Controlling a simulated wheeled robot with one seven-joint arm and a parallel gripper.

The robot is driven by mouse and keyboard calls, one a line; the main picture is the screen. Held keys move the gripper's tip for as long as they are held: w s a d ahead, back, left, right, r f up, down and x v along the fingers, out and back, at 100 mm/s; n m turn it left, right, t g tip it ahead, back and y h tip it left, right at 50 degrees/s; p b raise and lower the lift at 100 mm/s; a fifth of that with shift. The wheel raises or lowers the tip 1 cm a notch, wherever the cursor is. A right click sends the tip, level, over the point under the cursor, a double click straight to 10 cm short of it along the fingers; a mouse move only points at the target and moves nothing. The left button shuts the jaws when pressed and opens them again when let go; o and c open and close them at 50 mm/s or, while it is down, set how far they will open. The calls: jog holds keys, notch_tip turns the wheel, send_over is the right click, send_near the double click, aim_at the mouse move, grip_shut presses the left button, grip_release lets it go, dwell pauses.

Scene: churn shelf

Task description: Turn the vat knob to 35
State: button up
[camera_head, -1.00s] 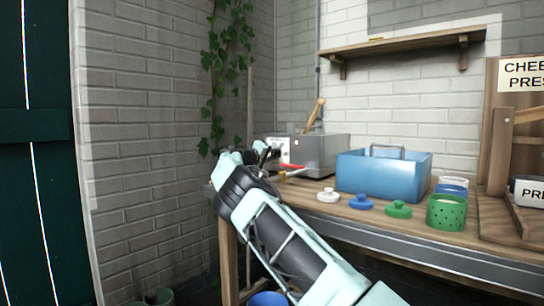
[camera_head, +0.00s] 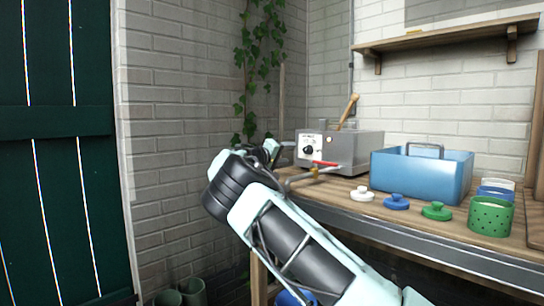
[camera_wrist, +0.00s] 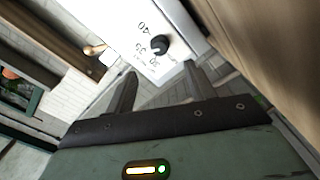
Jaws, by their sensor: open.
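The vat (camera_head: 352,149) is a grey metal box at the back left of the bench. Its white front panel carries the black round vat knob (camera_head: 308,150). In the wrist view the knob (camera_wrist: 160,44) sits on the white panel beside printed numbers, with 40, 35 and 30 legible in part. I cannot tell which number it points to. My gripper (camera_wrist: 158,85) is open and empty, its two dark fingers apart and short of the knob. In the head view my gripper (camera_head: 276,148) is just left of the panel, partly hidden by my wrist.
A red-handled tap (camera_head: 324,164) juts from the vat's front. A wooden paddle (camera_head: 348,108) leans up from the vat. A blue bin (camera_head: 421,176), white, blue and green lids, and a green perforated pot (camera_head: 491,216) stand to the right. A brick wall (camera_head: 180,130) is at left.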

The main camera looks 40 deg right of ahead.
jog(key=a, duration=0.7)
jog(key=shift+s+a+p, duration=0.15)
jog(key=shift+s+p, duration=0.15)
jog(key=shift+p, duration=0.05)
jog(key=shift+a, duration=0.1)
